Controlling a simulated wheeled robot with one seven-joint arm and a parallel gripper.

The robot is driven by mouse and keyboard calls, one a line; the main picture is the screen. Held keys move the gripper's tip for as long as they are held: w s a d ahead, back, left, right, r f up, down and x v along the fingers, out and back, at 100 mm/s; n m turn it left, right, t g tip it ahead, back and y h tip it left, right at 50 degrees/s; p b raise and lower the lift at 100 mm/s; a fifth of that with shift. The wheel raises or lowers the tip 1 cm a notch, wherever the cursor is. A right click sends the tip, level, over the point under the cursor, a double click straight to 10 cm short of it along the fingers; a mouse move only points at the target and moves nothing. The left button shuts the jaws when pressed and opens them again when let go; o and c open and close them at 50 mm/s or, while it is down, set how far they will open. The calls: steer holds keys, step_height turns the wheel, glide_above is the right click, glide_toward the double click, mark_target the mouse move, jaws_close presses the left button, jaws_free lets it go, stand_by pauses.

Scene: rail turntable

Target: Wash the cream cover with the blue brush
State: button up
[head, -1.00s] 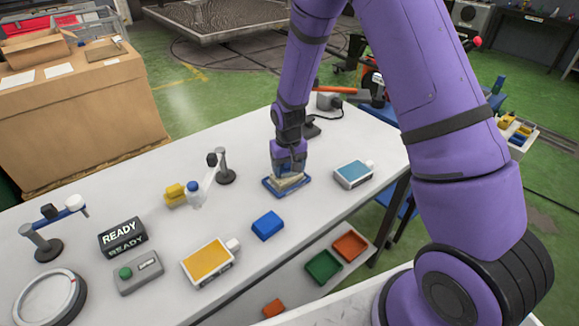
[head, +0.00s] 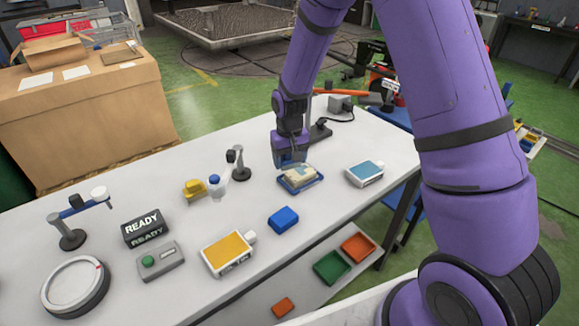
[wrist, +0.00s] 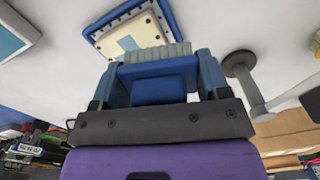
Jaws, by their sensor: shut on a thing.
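The cream cover (head: 293,180) lies flat in a blue tray (head: 310,187) on the white table. A grey-blue patch shows on its upper face. In the wrist view the cream cover (wrist: 145,30) and its tray (wrist: 100,25) are just beyond the brush. My gripper (head: 290,163) is at the tray's far left edge in the head view. It is shut on the blue brush (wrist: 160,90), whose pale bristles (wrist: 158,52) point towards the cover and overlap its near edge in the wrist view. Whether the bristles touch the cover cannot be told.
A blue-faced container (head: 366,173) stands right of the tray; a blue block (head: 283,219) and a yellow-faced container (head: 228,252) lie nearer. A small dark stand (head: 240,172) and a blue-capped bottle (head: 215,187) are to the left. The table (head: 330,205) is bare around the block.

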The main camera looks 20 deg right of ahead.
steer(key=shift+r, duration=1.65)
steer(key=shift+s, duration=0.1)
